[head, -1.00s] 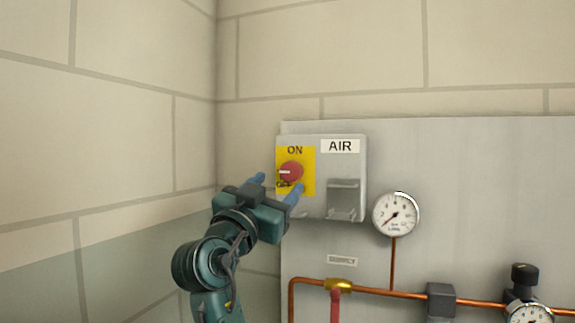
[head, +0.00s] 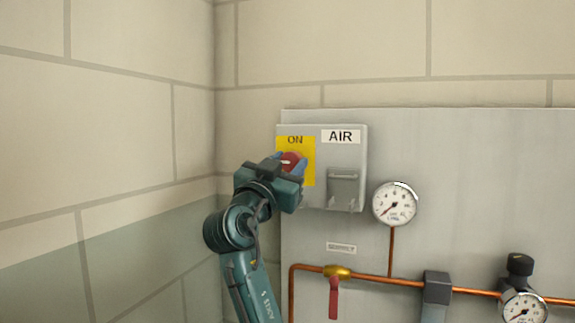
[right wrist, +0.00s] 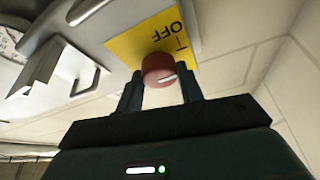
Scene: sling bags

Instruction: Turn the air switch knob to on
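The air switch is a grey box (head: 357,160) with a yellow plate (head: 308,176), marked ON at the top, and an AIR label. Its red knob (head: 292,160) has a white mark that points roughly left in the head view. My right gripper (head: 290,163) is at the knob, with its blue fingers apart on either side. In the right wrist view the knob (right wrist: 157,70) sits between and just beyond the fingertips (right wrist: 160,88), with small gaps showing. OFF shows on the plate there. Firm contact cannot be told. My left gripper is out of view.
A grey metal latch (head: 343,187) sticks out beside the yellow plate. A pressure gauge (head: 395,204) and copper pipe (head: 393,282) with a red-handled valve (head: 334,297) are on the panel. A block wall (head: 120,120) is close at left.

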